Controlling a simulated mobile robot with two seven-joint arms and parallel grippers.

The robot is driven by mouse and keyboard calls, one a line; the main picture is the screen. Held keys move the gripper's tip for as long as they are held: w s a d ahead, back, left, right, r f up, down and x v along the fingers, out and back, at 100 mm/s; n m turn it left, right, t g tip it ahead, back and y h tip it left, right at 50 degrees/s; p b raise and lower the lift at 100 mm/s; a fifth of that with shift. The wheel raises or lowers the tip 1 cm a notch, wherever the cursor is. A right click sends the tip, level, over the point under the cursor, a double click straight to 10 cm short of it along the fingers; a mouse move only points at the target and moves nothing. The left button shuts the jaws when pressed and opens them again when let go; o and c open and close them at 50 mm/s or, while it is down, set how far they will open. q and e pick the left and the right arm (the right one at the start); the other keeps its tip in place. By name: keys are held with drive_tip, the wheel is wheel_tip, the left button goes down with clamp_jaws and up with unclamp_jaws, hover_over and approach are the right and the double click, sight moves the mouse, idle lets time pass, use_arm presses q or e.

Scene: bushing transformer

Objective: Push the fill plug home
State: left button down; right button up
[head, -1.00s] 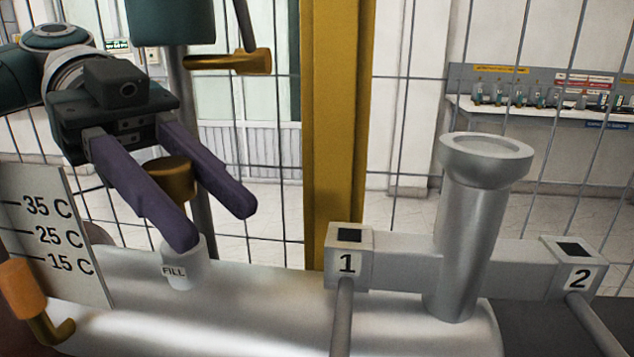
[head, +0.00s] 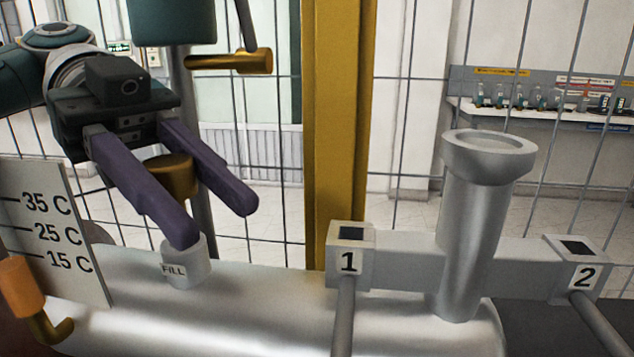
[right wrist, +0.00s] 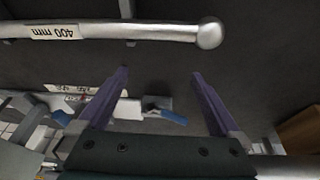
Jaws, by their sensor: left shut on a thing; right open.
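The fill plug (head: 172,176) is a brass-coloured cylinder with a wide head. It stands upright between the purple fingers of my left gripper (head: 214,221), which is shut on it. The white fill port (head: 183,268), marked FILL, rises from the silver tank directly below. The near finger covers the plug's lower part and part of the port's rim, so I cannot tell whether the plug's end is inside the port. My right gripper (right wrist: 160,74) shows in the right wrist view, open with nothing between its fingers.
A temperature plate (head: 50,235) stands left of the port. A silver bushing post (head: 475,230) and blocks marked 1 (head: 348,258) and 2 (head: 577,270) stand to the right. A yellow post (head: 338,130) and wire fence are behind. A bar marked 400 mm (right wrist: 110,33) crosses the right wrist view.

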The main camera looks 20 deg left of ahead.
sight(208, 284)
use_arm(q)
drive_tip(key=shift+f+b, duration=1.8)
use_arm(e)
drive_tip(key=shift+f, duration=1.85)
use_arm(q)
drive_tip(key=shift+c, duration=2)
unclamp_jaws()
